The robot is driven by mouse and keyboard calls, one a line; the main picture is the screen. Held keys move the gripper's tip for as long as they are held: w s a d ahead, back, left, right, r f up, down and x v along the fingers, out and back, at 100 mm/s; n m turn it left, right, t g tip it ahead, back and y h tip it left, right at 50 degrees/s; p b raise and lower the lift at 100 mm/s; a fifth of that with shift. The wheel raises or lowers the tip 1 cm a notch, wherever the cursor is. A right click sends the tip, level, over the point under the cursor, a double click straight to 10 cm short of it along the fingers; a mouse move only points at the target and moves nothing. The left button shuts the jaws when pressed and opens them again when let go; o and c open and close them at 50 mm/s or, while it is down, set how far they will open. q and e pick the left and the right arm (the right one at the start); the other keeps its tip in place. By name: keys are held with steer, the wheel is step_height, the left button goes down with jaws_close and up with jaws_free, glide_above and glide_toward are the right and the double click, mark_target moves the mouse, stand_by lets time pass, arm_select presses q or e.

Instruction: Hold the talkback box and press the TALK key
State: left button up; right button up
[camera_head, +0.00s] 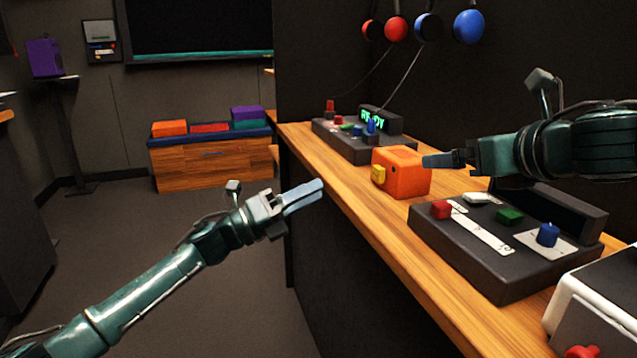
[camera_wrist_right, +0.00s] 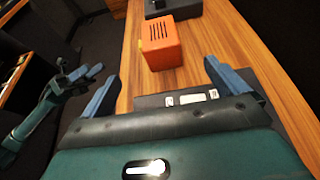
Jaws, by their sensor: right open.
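The talkback box (camera_head: 408,176) is a small orange box on the wooden counter, with a yellow key (camera_head: 379,174) on its left face. I cannot read a label on the key. In the right wrist view the box (camera_wrist_right: 160,46) shows a dark slotted grille and lies ahead of the fingers. My right gripper (camera_head: 440,160) is open beside the box in the head view; its spread fingers (camera_wrist_right: 161,70) hold nothing. My left gripper (camera_head: 305,194) is in the air left of the counter, apart from the box and empty. Its finger gap is unclear.
A dark control panel (camera_head: 470,262) with red, white, green and blue controls stands in front of the box. Another dark panel (camera_head: 345,146) stands behind it. A white unit (camera_head: 605,295) is at the near right. The counter edge (camera_head: 385,245) is clear.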

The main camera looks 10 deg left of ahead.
mark_target(415, 161)
steer(key=shift+w+f, duration=0.1)
steer(key=shift+w, duration=0.05)
steer(key=x, duration=1.2)
steer(key=shift+w+a+f, duration=0.2)
steer(key=shift+w+a, duration=0.05)
steer(key=shift+w, duration=0.05)
arm_select(q)
steer(key=w+m+g+y, duration=0.1)
steer(key=m, duration=0.1)
steer(key=w+d+m+y, duration=0.1)
steer(key=m, duration=0.2)
steer(key=w+m+g, duration=0.1)
steer(key=m, duration=0.2)
steer(key=shift+w+d+r+g+y, duration=0.3)
steer(key=shift+r+y, duration=0.1)
arm_select(e)
steer(key=c, duration=1.1)
arm_select(q)
jaws_close()
arm_select(e)
steer(key=shift+c, duration=0.2)
